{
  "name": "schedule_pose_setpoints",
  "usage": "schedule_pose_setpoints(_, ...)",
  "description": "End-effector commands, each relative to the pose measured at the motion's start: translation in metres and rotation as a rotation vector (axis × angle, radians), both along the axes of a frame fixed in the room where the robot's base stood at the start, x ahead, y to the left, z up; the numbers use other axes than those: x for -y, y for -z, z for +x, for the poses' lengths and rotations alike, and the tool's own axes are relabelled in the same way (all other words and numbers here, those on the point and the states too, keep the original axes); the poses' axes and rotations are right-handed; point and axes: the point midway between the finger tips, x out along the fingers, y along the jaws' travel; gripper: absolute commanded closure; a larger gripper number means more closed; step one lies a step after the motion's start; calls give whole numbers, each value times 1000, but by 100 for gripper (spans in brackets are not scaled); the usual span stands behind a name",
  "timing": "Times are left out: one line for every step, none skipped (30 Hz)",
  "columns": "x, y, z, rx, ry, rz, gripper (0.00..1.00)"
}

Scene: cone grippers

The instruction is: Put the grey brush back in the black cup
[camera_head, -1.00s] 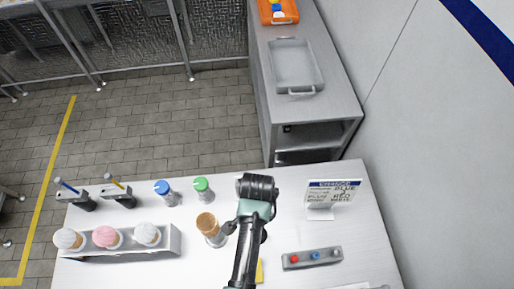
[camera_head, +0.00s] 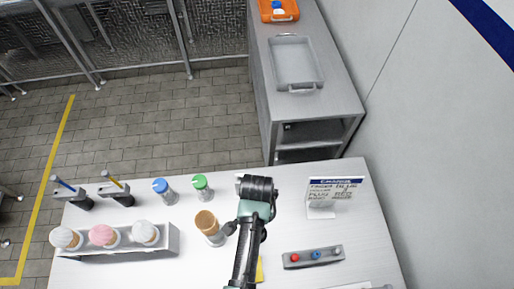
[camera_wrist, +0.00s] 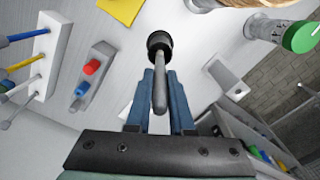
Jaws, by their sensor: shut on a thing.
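In the wrist view, my gripper (camera_wrist: 160,85) has its two blue fingers shut on the grey brush (camera_wrist: 160,95). The brush's grey handle shows between and beyond the fingertips. The round black cup (camera_wrist: 159,41) is at the far end of the handle, in line with it. I cannot tell whether the brush's end is inside the cup or only above it. In the head view my arm hides the gripper fingers and the brush.
A control box with red and blue buttons (camera_head: 313,257) and a sign (camera_head: 333,193) stand to the right. A cone in a holder (camera_head: 207,225), a green-lidded shaker (camera_head: 201,187) and a blue-lidded shaker (camera_head: 163,190) stand left. A cone rack (camera_head: 160,240) is further left.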

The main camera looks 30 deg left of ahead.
Motion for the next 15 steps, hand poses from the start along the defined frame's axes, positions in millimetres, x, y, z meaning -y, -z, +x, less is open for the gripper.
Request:
schedule_pose_setpoints(0, 4, 0, 0, 0, 0, 100)
schedule_pose_setpoints(0, 5, 0, 0, 0, 0, 100)
schedule_pose_setpoints(0, 6, 0, 0, 0, 0, 100)
schedule_pose_setpoints(0, 8, 0, 0, 0, 0, 100)
schedule_pose_setpoints(0, 9, 0, 0, 0, 0, 100)
schedule_pose_setpoints(0, 10, 0, 0, 0, 0, 100)
schedule_pose_setpoints(0, 12, 0, 1, 0, 0, 100)
schedule_pose_setpoints(0, 13, 0, 1, 0, 0, 100)
schedule_pose_setpoints(0, 14, 0, 1, 0, 0, 100)
schedule_pose_setpoints(0, 16, 0, 1, 0, 0, 100)
schedule_pose_setpoints(0, 17, 0, 1, 0, 0, 100)
schedule_pose_setpoints(0, 18, 0, 1, 0, 0, 100)
schedule_pose_setpoints(0, 20, 0, 1, 0, 0, 100)
schedule_pose_setpoints(0, 21, 0, 1, 0, 0, 100)
schedule_pose_setpoints(0, 22, 0, 1, 0, 0, 100)
